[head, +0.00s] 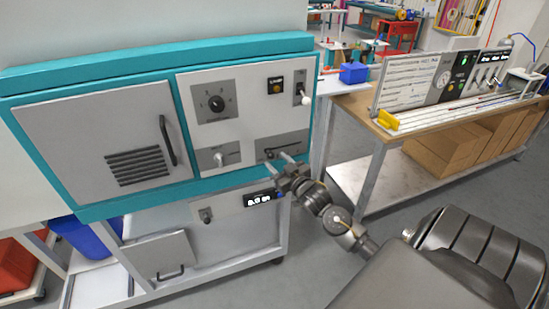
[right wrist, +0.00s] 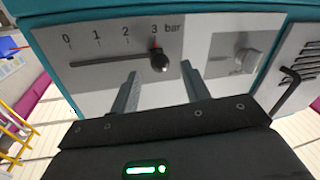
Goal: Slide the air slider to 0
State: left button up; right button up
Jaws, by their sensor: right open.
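The air slider is on a grey plate of the teal-framed cabinet front. In the right wrist view its scale (right wrist: 110,44) runs from 0 at left to 3 bar at right. The dark round slider knob (right wrist: 159,62) stands at the 3 end, by a red pointer. In the head view the slider plate (head: 282,143) is at the cabinet's lower right, partly hidden by my gripper. My right gripper (head: 281,167) is open. In the right wrist view its fingertips (right wrist: 160,70) are either side of the knob; contact cannot be told. My left gripper is not in view.
A workbench (head: 350,110) stands to the right.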

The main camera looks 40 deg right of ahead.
aim_at(270, 154)
jog(key=shift+w+d, duration=0.15)
jog(key=shift+w, duration=1)
grip_shut()
